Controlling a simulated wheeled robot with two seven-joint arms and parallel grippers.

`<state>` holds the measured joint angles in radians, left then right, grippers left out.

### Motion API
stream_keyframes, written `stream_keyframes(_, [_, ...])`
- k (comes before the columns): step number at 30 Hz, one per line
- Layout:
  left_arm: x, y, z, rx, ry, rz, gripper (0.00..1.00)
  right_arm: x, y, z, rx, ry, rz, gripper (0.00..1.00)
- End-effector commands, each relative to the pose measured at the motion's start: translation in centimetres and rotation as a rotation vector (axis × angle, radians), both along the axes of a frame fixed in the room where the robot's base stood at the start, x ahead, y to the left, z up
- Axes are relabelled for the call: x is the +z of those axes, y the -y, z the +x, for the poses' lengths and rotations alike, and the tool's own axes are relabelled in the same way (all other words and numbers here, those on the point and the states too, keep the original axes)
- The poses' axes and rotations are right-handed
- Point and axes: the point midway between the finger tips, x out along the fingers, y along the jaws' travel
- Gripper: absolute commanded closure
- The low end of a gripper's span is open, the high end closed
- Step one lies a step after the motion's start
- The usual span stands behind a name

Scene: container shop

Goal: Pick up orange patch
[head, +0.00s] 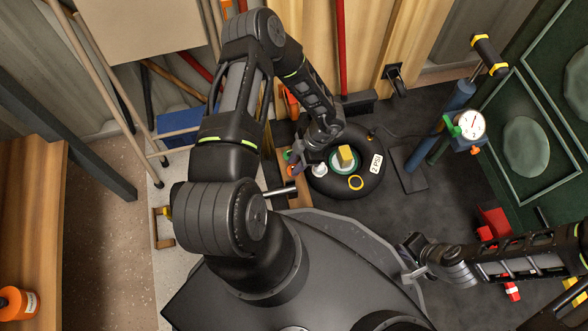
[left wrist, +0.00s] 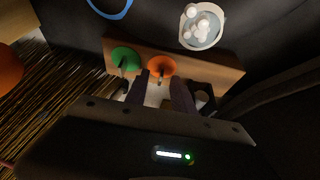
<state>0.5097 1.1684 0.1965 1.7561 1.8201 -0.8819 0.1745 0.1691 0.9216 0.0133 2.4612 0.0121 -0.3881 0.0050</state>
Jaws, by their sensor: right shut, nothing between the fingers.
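The orange patch (left wrist: 161,67) is a round disc with a small stem or tab, on a wooden board (left wrist: 213,73), beside a green patch (left wrist: 124,58). In the left wrist view my left gripper (left wrist: 160,82) is open, with its two dark fingers apart just below the orange patch. The patch shows beyond the fingertips; whether they touch it I cannot tell. In the head view the left gripper (head: 305,165) hangs by the board and partly hides it. My right gripper (head: 408,271) is shut and empty at the lower right.
A black inner tube (head: 368,187) lies right of the left gripper, with a yellow block (head: 345,155) in its middle. A white cup with white balls (left wrist: 203,26) stands beside the board. A pump with a gauge (head: 470,124) stands at right. A blue box (head: 181,122) is at left.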

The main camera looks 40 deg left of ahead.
Motion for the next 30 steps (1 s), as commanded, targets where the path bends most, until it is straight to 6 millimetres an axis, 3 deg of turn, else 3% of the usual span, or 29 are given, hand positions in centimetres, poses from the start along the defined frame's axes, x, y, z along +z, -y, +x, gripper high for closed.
stream_keyframes(12, [0.04, 0.02, 0.04, 0.000, 0.000, 0.000, 0.70, 0.02, 0.00, -0.03, 0.000, -0.001, 0.000, 1.00])
stream_keyframes(23, [0.04, 0.02, 0.04, 0.000, 0.000, 0.000, 0.99, 0.00, 0.00, -0.05, 0.000, -0.001, 0.000, 1.00])
stream_keyframes(30, [0.04, 0.02, 0.04, 0.000, 0.000, 0.000, 1.00, 0.01, -0.01, -0.05, 0.000, -0.001, 0.000, 1.00])
